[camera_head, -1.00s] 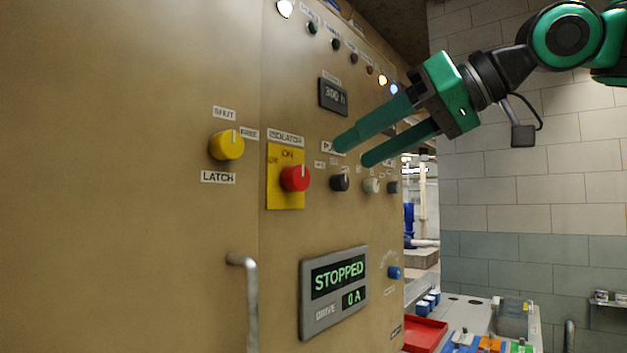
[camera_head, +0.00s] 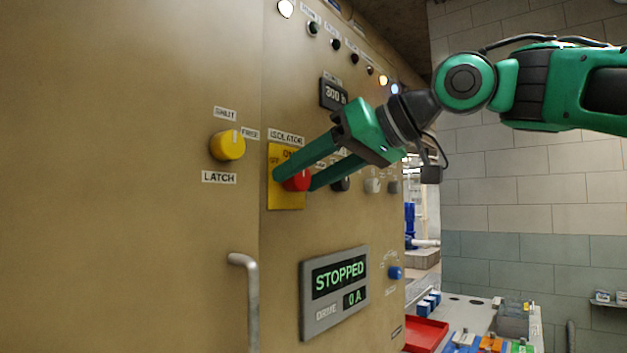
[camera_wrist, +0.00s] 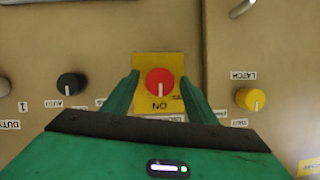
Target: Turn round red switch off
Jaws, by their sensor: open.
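The round red switch (camera_head: 297,181) sits on a yellow plate (camera_head: 287,203) labelled ISOLATOR on the tan cabinet front. In the wrist view, which is upside down, the red switch (camera_wrist: 160,83) has a white pointer line directed at the ON label. My gripper (camera_head: 292,180) is open, with one green finger on each side of the switch. The wrist view also shows my gripper (camera_wrist: 160,88) straddling it, with gaps between the fingers and the knob. Whether the fingertips touch the plate cannot be told. The near finger partly covers the plate and its lettering in the head view.
A yellow latch knob (camera_head: 227,145) is to the left, and a black knob (camera_head: 341,184) is close on the right, partly behind a finger. A door handle (camera_head: 248,300) sticks out below. A display (camera_head: 335,290) reads STOPPED and 0 A.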

